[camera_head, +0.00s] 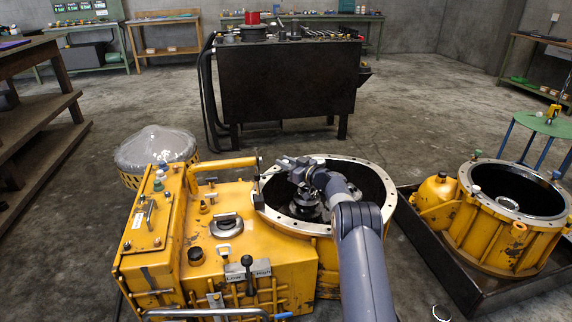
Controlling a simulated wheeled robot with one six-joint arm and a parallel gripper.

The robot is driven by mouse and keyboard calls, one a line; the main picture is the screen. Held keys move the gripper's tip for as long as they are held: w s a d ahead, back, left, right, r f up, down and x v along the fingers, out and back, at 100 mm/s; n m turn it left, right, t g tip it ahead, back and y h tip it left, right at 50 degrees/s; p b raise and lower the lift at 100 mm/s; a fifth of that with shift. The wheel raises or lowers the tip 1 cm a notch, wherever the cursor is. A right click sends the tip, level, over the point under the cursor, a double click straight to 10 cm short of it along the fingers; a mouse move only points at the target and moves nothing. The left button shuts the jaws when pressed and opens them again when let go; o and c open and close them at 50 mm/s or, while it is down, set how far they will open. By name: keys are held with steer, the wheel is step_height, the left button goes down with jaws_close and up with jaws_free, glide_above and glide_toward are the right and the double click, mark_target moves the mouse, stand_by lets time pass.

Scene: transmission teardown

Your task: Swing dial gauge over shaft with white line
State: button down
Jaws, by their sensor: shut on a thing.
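The yellow transmission housing (250,262) stands on the floor in front of me, with a round, open bell (378,212) at its right. Inside the bell is a metal shaft end (305,207), partly covered by my arm; I cannot make out a white line on it. A small dark upright piece (256,188) at the bell's left rim appears to be the dial gauge's stand; no dial face is readable. My gripper (284,162) is over the rear left of the bell opening, shut on a small part that appears to belong to the dial gauge.
A second yellow housing (510,225) sits in a dark tray (445,262) at the right. A wrapped part in a yellow basket (155,150) stands behind left. A black workbench (290,85) with tools is further back. Bare floor lies between.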

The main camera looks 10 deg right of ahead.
steer(key=shift+w+a+n+g+y+b, duration=0.1)
steer(key=shift+w+n+g+y+b, duration=0.3)
steer(key=shift+w+y+b, duration=0.1)
steer(key=shift+w+a+r+n+g+y, duration=0.1)
steer(key=shift+w+n+g+y, duration=0.1)
steer(key=shift+n+g+y, duration=0.15)
stand_by(0.4)
steer(key=c, duration=1.3)
jaws_free()
steer(key=shift+o, duration=0.2)
steer(key=p+v, duration=0.2)
steer(key=v, duration=0.8)
steer(key=shift+s+d+p, duration=0.3)
steer(key=shift+c, duration=0.2)
